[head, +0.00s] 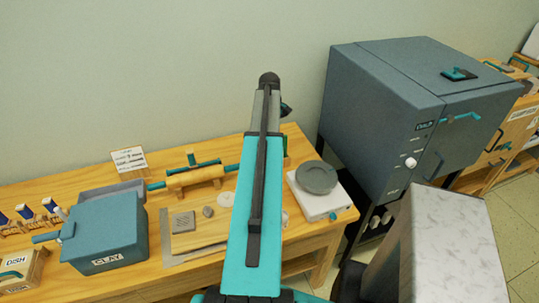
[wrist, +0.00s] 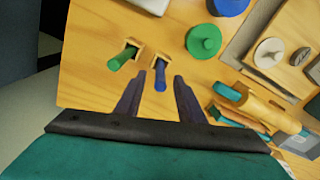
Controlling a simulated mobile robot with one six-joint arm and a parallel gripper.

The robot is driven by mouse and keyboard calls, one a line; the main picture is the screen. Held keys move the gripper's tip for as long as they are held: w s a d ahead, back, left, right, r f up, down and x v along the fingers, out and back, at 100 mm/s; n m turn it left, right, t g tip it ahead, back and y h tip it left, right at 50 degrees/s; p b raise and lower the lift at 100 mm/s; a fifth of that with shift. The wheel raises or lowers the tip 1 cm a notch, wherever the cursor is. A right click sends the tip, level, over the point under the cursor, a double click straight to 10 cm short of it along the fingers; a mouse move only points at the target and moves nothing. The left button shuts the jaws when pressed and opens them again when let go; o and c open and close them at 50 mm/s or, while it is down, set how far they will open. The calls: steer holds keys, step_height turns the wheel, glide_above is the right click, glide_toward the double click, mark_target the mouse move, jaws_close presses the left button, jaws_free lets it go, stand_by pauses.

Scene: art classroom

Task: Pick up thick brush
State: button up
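In the wrist view, a blue handle (wrist: 160,76) and a green handle (wrist: 122,59) stick up from square holes in small wooden holders on the table. No bristles show, so I cannot tell which of them is the thick brush. My gripper (wrist: 159,82) is open, its two dark fingers apart. In the picture the blue handle lies between the fingertips, with no clear contact; the green handle is left of the left finger. In the head view my arm covers this part of the table and hides my gripper.
A green round piece (wrist: 203,41) and a wooden roller stand (wrist: 245,104) are right of the fingers. In the head view, a blue clay box (head: 105,230) stands left, a scale (head: 318,192) right, and a large grey kiln (head: 390,110) beyond it.

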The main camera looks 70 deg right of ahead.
steer(key=shift+f+p, duration=0.4)
steer(key=shift+f, duration=1)
jaws_close()
